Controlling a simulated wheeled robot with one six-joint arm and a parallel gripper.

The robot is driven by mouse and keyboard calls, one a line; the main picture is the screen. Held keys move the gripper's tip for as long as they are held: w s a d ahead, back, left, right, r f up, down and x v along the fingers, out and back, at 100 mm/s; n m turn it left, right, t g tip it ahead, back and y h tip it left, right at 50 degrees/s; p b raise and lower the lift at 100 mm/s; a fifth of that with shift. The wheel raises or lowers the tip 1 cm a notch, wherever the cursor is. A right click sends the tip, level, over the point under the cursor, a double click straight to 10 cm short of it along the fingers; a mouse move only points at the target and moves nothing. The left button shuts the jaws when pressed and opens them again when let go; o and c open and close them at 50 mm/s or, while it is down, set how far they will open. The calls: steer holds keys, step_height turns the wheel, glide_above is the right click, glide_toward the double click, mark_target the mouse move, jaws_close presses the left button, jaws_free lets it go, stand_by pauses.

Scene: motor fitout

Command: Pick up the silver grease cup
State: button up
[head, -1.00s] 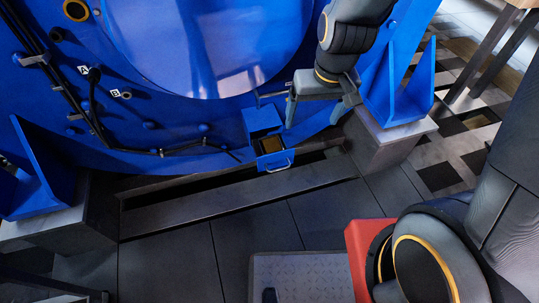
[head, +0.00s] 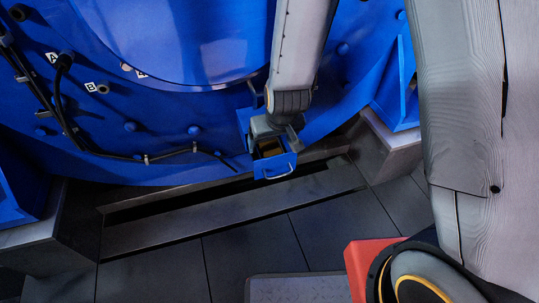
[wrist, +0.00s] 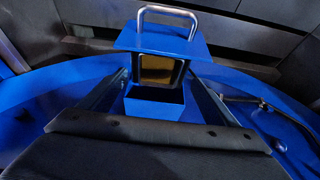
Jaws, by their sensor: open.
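A small blue drawer with a bright bar handle (head: 279,166) sticks out from the big blue motor housing; it also shows at the top of the wrist view (wrist: 160,39). Inside it sits a squarish, grey-walled vessel with an amber-brown inside (head: 269,147), seen in the wrist view (wrist: 157,68) too. It may be the grease cup; I cannot be sure. My gripper (head: 273,137) points down over the drawer. In the wrist view my gripper (wrist: 158,74) is open, one finger on each side of the vessel. Whether either finger touches it is unclear.
The blue motor housing (head: 130,160) rises close behind the drawer, with black cables and pipes on its left. A dark slotted floor channel (head: 225,207) runs below. A grey bracket foot (head: 388,150) stands to the right. A red block (head: 366,262) is at lower right.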

mark_target(270, 146)
steer(key=b+x, duration=0.1)
steer(key=x, duration=0.3)
steer(key=shift+w+f+b, duration=0.2)
steer(key=shift+f+b, duration=0.1)
steer(key=shift+b, duration=0.05)
steer(key=shift+c, duration=0.5)
steer(key=c, duration=1)
steer(key=shift+c, duration=0.2)
steer(key=shift+r, duration=0.2)
